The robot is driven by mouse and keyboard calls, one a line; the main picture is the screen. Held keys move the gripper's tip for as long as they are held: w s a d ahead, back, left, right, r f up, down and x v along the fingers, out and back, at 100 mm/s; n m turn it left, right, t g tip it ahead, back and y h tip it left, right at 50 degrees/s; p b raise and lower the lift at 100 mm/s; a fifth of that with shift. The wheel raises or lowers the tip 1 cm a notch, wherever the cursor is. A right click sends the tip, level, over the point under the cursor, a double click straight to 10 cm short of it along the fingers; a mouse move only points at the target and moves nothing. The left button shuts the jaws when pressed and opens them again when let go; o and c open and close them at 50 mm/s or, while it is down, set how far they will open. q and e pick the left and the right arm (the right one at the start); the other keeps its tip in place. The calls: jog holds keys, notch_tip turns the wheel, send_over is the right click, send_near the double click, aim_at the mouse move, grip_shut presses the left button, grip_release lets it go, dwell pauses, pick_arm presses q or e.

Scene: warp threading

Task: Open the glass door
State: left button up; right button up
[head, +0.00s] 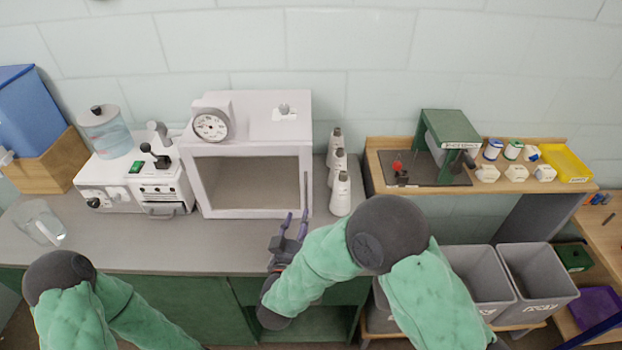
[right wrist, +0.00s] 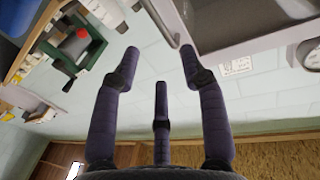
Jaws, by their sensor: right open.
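A white cabinet with a glass door (head: 250,183) stands on the grey counter, with a round dial on its top left. The door looks shut over the front, with a thin upright handle (head: 306,192) at its right edge. My right gripper (head: 294,217) is open and empty, just in front of the lower right corner of the cabinet, close to the handle. In the right wrist view its fingers (right wrist: 160,55) are spread, and the handle (right wrist: 163,22) shows just beyond and between the fingertips; contact is not clear. My left gripper is not in view; only part of the left arm shows.
Several white bottles (head: 340,190) stand close to the right of the cabinet. A white machine with a water tank (head: 107,133) stands to its left. A clear beaker (head: 41,222) is at the far left. The counter front (head: 150,243) is clear. Grey bins (head: 537,282) stand at right.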

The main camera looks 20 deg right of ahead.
aim_at(307, 193)
jog(key=b+x, duration=0.2)
jog(key=x, duration=0.9)
jog(key=shift+r, duration=0.1)
grip_shut()
